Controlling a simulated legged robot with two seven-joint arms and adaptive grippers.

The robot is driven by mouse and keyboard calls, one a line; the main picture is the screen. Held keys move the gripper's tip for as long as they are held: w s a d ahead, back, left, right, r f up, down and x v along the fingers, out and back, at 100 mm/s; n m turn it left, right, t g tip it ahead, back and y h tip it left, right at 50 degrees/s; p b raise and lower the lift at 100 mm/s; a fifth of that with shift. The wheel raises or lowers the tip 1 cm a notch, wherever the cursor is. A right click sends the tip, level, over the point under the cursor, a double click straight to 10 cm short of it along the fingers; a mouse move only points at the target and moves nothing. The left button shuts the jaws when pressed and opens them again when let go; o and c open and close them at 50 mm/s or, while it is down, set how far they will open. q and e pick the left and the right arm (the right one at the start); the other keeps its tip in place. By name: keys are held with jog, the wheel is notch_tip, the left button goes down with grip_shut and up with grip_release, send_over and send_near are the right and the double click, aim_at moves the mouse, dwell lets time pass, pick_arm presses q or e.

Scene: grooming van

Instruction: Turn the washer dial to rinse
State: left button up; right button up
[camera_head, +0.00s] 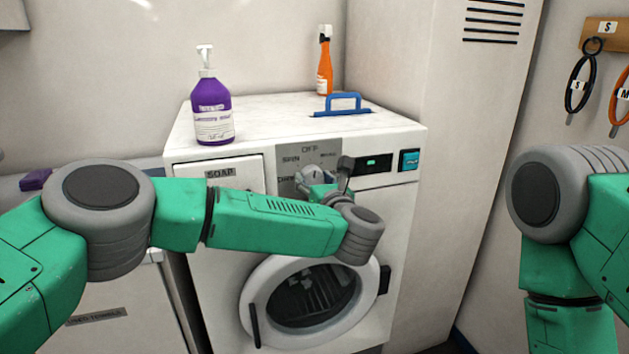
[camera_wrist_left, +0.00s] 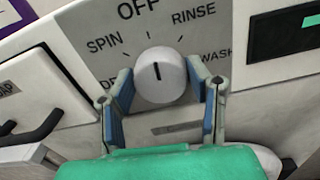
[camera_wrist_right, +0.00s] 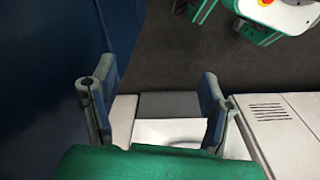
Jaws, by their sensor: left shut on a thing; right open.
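The washer (camera_head: 216,275) is white, with a grey dial panel (camera_wrist_left: 95,30) reading OFF, SPIN, RINSE and WASH, plus a partly covered label at lower left. The round white dial (camera_wrist_left: 158,88) has a dark pointer line aimed up, roughly at OFF. RINSE (camera_wrist_left: 194,14) is up and right of it. My left gripper (camera_wrist_left: 161,76) is shut on the dial, one finger on each side. In the head view my left wrist partly hides the dial (camera_head: 317,175). My right gripper (camera_wrist_right: 158,78) is open and empty, away from the washer.
On the washer top stand a purple soap bottle (camera_head: 211,110), an orange bottle (camera_head: 324,75) and a blue handled tool (camera_head: 343,104). A soap drawer (camera_head: 190,168) is left of the dial, a small display (camera_head: 377,162) right. The round door (camera_head: 262,285) is below.

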pick_arm(q)
jog(key=m, duration=0.4)
jog(key=shift+d, duration=0.15)
jog(key=shift+m+p, duration=0.35)
jog(key=shift+m, duration=1.55)
jog(key=o, duration=1.1)
jog(key=shift+w+d, duration=0.1)
jog(key=shift+d+f, duration=0.1)
